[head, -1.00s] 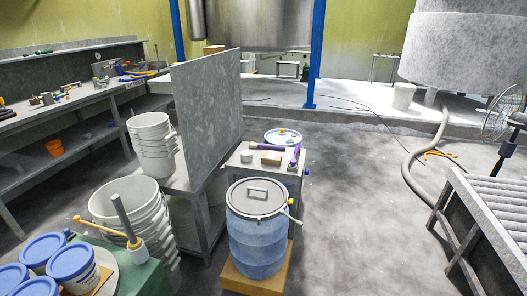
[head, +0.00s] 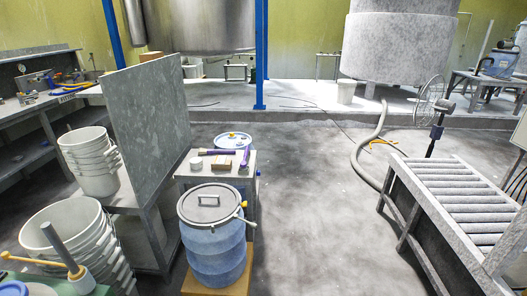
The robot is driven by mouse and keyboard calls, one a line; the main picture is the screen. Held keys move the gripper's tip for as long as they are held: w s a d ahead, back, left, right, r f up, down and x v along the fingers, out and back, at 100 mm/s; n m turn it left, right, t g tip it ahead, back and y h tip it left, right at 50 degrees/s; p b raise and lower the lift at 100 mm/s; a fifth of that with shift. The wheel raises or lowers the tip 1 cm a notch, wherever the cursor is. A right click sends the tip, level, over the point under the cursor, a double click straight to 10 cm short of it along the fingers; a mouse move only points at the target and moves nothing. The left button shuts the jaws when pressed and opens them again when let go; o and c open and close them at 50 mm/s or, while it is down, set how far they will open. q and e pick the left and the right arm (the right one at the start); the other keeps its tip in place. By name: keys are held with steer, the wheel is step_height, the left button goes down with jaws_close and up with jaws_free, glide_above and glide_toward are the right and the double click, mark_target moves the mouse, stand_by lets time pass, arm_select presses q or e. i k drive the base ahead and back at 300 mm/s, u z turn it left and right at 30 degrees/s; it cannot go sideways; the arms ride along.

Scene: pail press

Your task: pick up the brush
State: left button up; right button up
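A small table (head: 229,181) stands behind a blue ribbed drum (head: 213,252). On its top, near the back edge, lies a long purple-handled tool (head: 217,151) with a paler left end, which looks like the brush. It is too small to make out bristles. A second purple tool (head: 245,158) lies to its right, at an angle. A tan block (head: 221,164) and a white round piece (head: 196,163) lie in front of the long tool. Neither of my grippers is in view.
The drum has a grey lid and stands on a tan base. An upright grey panel (head: 155,112) and stacked white buckets (head: 90,160) are left of the table. A roller conveyor (head: 450,200) is at right. The floor between (head: 310,220) is clear.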

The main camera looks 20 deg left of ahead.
mark_target(202, 150)
steer(key=z, duration=0.1)
steer(key=i, duration=4.4)
steer(key=u, duration=3.9)
steer(key=i, duration=0.55)
steer(key=z, duration=0.05)
